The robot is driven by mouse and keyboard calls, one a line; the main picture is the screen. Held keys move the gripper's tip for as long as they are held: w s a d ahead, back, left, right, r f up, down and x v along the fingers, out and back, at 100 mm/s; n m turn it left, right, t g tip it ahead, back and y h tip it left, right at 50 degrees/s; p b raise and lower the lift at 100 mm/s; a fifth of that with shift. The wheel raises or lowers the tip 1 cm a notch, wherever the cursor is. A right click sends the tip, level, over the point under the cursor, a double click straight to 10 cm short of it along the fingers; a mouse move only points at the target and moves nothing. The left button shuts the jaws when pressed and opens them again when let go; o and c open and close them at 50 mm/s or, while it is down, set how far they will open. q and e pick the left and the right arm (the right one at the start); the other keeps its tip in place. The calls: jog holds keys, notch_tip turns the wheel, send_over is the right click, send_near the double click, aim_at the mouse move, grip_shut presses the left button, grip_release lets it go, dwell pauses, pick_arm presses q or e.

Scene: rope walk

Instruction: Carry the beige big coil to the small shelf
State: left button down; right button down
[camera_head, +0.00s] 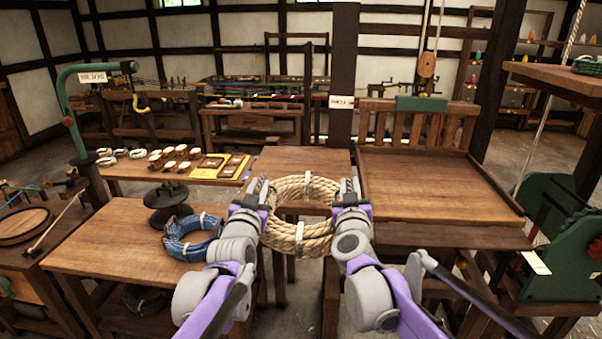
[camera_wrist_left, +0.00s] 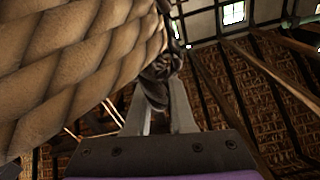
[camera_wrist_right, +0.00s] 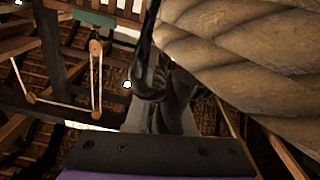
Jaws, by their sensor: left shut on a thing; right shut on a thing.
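The beige big coil (camera_head: 300,238) is a thick rope ring held between my two grippers, in front of the tables in the head view. My left gripper (camera_head: 260,190) is shut on its left side, and my right gripper (camera_head: 348,190) is shut on its right side. The coil's strands fill the upper left of the left wrist view (camera_wrist_left: 70,70) and the upper right of the right wrist view (camera_wrist_right: 255,60). The exact contact of the fingers is partly hidden by dark shapes at the fingertips. I cannot tell which surface is the small shelf.
A blue coil (camera_head: 190,238) lies on the left wooden table (camera_head: 110,250), beside a dark round stand (camera_head: 168,200). A slatted-back wooden bench (camera_head: 425,185) with an empty top stands right of centre. A green machine (camera_head: 565,240) is at the right, below a raised wooden shelf (camera_head: 560,82).

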pick_arm(q)
jog(key=shift+w+a, duration=0.15)
jog(key=shift+a, duration=0.05)
pick_arm(e)
jog(key=shift+w+d, duration=0.1)
jog(key=shift+d, duration=0.15)
